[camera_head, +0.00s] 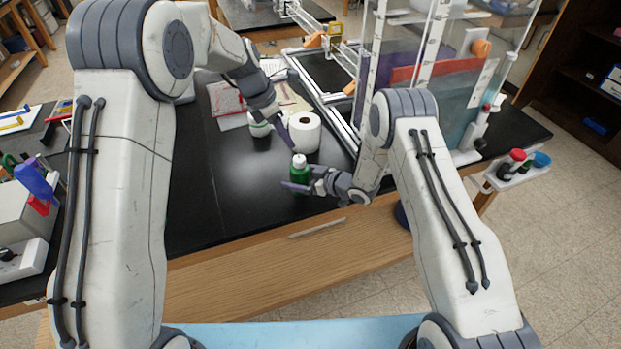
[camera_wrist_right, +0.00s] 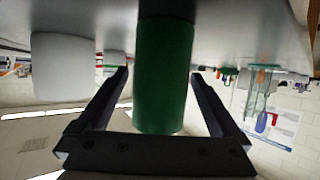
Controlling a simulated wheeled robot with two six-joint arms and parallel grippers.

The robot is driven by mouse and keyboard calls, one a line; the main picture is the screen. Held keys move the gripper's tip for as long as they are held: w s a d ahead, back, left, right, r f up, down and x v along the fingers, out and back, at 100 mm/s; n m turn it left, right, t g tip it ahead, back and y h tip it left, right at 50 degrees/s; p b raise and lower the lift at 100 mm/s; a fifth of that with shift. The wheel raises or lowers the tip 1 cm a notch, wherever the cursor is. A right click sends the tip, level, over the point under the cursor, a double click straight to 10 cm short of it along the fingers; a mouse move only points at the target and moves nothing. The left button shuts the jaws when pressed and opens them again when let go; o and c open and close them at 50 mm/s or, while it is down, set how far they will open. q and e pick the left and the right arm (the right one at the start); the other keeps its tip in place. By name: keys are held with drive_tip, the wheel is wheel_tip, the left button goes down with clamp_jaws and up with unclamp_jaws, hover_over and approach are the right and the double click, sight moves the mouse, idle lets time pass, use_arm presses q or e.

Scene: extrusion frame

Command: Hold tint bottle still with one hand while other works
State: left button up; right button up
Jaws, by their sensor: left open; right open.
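A green bottle with a white cap (camera_head: 300,173) stands upright near the front edge of the black bench. I take it to be the tint bottle. My right gripper (camera_head: 303,184) is open, with its fingers around the lower part of this bottle. In the right wrist view the green bottle body (camera_wrist_right: 164,75) stands between the two spread fingers, with gaps visible on both sides. My left gripper (camera_head: 276,124) is open above the bench, behind the green bottle and beside a white roll (camera_head: 305,132). It holds nothing that I can see.
A second small bottle (camera_head: 259,128) stands close to my left gripper, partly hidden. Papers (camera_head: 228,99) lie farther back. A metal extrusion frame (camera_head: 337,118) and clear panels stand on the right of the bench. The black bench top (camera_head: 215,190) is clear at front left.

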sight(299, 158)
drive_tip(key=shift+x, duration=1.5)
drive_tip(key=shift+c, duration=0.3)
use_arm(q)
drive_tip(key=shift+o, duration=0.3)
use_arm(e)
drive_tip(key=c, duration=1.4)
use_arm(q)
drive_tip(key=shift+o, duration=0.2)
drive_tip(key=shift+w+d+r+m+g+y, duration=0.2)
drive_tip(key=shift+d+r+m+y, duration=0.05)
drive_tip(key=shift+d, duration=0.25)
drive_tip(key=shift+w+d+r+m+g+y, duration=0.2)
drive_tip(key=shift+w+d+r, duration=0.05)
drive_tip(key=shift+d, duration=0.2)
drive_tip(key=shift+w+d+r+m+g+y, duration=0.2)
drive_tip(key=shift+d+r+m+y, duration=0.05)
drive_tip(key=shift+d, duration=0.25)
use_arm(e)
drive_tip(key=shift+c, duration=0.2)
use_arm(q)
drive_tip(key=f, duration=0.3)
drive_tip(key=f+y, duration=0.1)
drive_tip(key=f, duration=0.2)
drive_tip(key=f+y, duration=0.1)
drive_tip(key=f, duration=0.3)
drive_tip(key=shift+w+d+f+g, duration=0.1)
drive_tip(key=shift+w+d+g, duration=0.2)
drive_tip(key=shift+d, duration=0.1)
drive_tip(key=shift+s, duration=0.1)
drive_tip(key=shift+c, duration=0.3)
